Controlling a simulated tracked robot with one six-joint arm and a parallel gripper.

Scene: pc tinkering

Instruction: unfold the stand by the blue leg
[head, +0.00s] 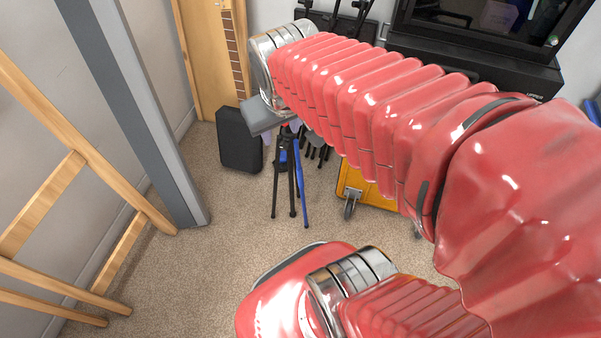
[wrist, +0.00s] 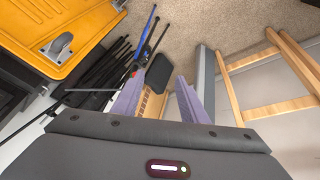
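The stand (head: 291,178) is upright on the carpet in the head view, with two black legs and one blue leg (head: 300,182) close together. Its upper part is hidden by my arm. In the wrist view the blue leg (wrist: 150,25) shows at the top centre, ahead of and a little left of the fingers. My gripper (wrist: 160,78) is open, with two purple fingers apart and nothing between them. In the head view the fingers show only partly, near the top of the stand; whether they touch it cannot be told.
A black case (head: 240,140) stands left of the stand. A yellow wheeled case (head: 365,188) is to the right, with several black folded legs (wrist: 100,75) beside it. A grey post (head: 150,120) and a wooden frame (head: 80,150) are on the left. Carpet in front is clear.

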